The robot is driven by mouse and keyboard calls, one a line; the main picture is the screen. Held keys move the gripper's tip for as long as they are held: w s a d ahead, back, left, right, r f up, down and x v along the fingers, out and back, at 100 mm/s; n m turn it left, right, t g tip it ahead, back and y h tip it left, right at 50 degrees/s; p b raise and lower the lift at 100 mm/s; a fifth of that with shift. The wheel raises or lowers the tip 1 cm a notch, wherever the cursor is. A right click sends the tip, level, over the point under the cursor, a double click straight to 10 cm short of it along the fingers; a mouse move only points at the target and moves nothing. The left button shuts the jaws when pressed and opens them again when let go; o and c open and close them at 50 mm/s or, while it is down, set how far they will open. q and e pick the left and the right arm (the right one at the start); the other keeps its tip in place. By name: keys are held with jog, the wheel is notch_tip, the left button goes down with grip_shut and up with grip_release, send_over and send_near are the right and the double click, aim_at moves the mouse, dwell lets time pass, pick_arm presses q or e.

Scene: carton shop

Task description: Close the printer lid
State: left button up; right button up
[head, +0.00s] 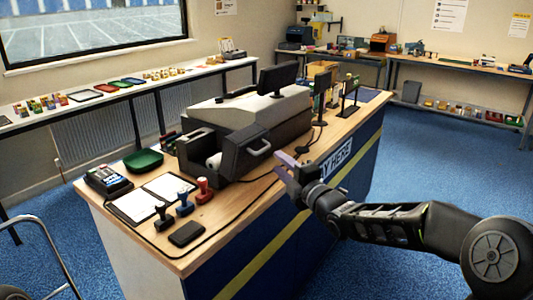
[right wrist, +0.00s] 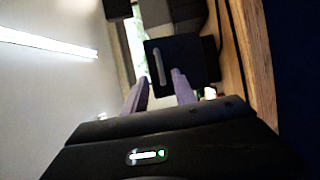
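The printer (head: 197,144) is a dark grey box on the wooden counter, with a white paper roll (head: 214,160) showing inside. Its lid (head: 238,158) stands open on the printer's right side, with a pale bar handle (head: 261,148) on its outer face. In the right wrist view the lid (right wrist: 187,62) is a dark square panel ahead of the fingers, with its handle (right wrist: 158,68) upright. My right gripper (head: 282,164) is just right of the lid, apart from it. Its two purple fingers (right wrist: 160,88) are spread and empty. My left gripper is not in view.
A register with a dark screen (head: 278,78) stands behind the printer. In front are a card terminal (head: 108,182), a green tray (head: 144,160), a clipboard (head: 137,204) and several stamps (head: 184,202). A black cable runs along the counter's edge (head: 215,222). The blue floor at right is clear.

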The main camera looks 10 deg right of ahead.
aim_at(264, 150)
jog(key=p+x, duration=0.2)
jog(key=x, duration=0.4)
jog(key=shift+w+a+r, duration=0.15)
jog(key=shift+w+a, duration=0.05)
jog(key=shift+w, duration=0.1)
jog(key=shift+w+a, duration=0.15)
jog(key=shift+w, duration=0.35)
grip_shut()
dwell(0.8)
